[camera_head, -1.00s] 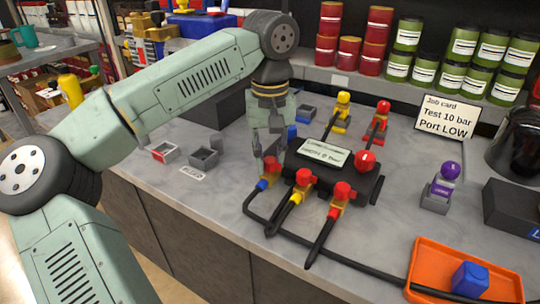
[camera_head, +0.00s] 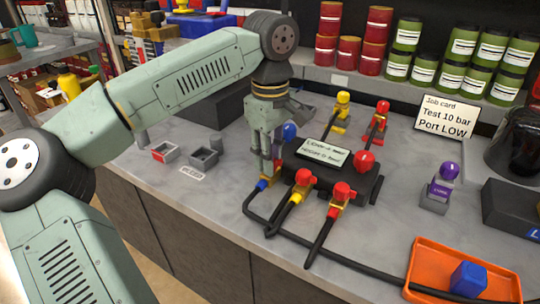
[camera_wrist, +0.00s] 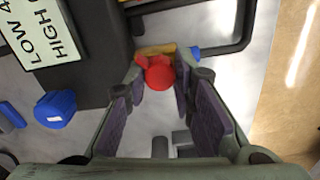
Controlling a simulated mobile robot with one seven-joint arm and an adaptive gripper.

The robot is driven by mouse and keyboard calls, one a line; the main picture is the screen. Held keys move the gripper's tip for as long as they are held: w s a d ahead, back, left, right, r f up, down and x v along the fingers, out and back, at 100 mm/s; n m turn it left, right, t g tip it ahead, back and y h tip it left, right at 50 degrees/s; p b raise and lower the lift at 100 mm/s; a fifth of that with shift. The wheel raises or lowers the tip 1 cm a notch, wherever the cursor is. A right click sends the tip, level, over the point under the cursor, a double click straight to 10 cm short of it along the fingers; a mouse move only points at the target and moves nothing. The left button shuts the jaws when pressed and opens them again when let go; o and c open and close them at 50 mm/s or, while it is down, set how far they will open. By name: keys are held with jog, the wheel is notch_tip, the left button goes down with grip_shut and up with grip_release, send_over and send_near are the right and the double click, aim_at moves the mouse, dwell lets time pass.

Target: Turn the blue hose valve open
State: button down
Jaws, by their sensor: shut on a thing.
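The blue hose valve sits at the left end of the black pump block (camera_head: 330,180), where a hose with a blue band (camera_head: 262,184) joins. In the wrist view its red handle (camera_wrist: 159,75) is between my two fingertips, with a yellow body (camera_wrist: 155,50) and the blue band (camera_wrist: 195,52) just beyond. My gripper (camera_head: 265,158) points down over this valve and is shut on the red handle; it also shows in the wrist view (camera_wrist: 160,88). In the head view my fingers mostly hide the handle.
Two more red-handled valves (camera_head: 304,177) (camera_head: 342,190) stand close to the right, on yellow-banded and red-banded hoses. A blue knob (camera_head: 290,131) is right beside my gripper. An orange tray (camera_head: 425,262) holds a blue cube.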

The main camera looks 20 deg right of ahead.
jog(key=n, duration=0.4)
jog(key=shift+n, duration=0.4)
jog(key=n, duration=0.4)
jog(key=shift+w+n, duration=0.1)
jog(key=shift+n, duration=0.3)
jog(key=c, duration=1.4)
grip_release()
jog(key=shift+o, duration=0.2)
notch_tip(320, 180, up, 12)
